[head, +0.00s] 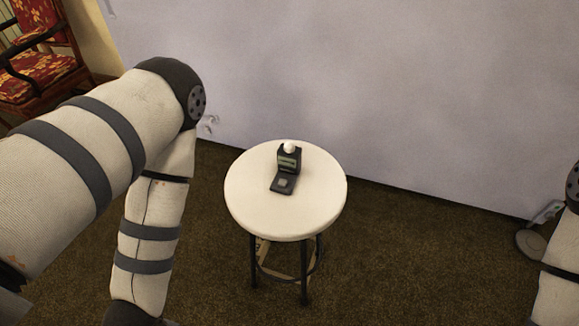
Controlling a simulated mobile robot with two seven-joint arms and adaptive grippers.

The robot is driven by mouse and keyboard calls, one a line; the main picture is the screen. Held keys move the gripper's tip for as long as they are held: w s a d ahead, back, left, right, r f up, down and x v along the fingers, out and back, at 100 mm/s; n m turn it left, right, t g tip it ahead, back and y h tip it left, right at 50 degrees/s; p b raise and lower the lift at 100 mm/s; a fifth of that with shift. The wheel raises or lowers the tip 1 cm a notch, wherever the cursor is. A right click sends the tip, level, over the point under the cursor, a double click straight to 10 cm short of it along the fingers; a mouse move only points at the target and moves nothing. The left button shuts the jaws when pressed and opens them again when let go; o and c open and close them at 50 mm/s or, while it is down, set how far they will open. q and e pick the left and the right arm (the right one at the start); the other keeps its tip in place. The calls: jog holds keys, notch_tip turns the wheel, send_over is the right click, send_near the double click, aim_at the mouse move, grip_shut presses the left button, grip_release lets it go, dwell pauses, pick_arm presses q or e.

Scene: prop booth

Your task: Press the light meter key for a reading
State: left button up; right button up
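The light meter (289,160) stands upright on a round white stool (247,193). It is a small dark box with a white dome on top and a pale display on its front. A flat dark base with a light square key (283,183) reaches out from its front. My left arm comes in from the left and bends downward, and its gripper is outside the picture. My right arm shows only in part at the right edge, and its gripper is not visible. Nothing touches the meter.
The stool top is bare around the meter. A pale wall (400,90) stands behind the stool. A wooden chair with red patterned upholstery (38,70) is at the upper left. A grey round object (531,245) lies at the right. Brown carpet (420,270) is open right of the stool.

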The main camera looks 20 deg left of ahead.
pick_arm(q)
grip_shut()
dwell(1.2)
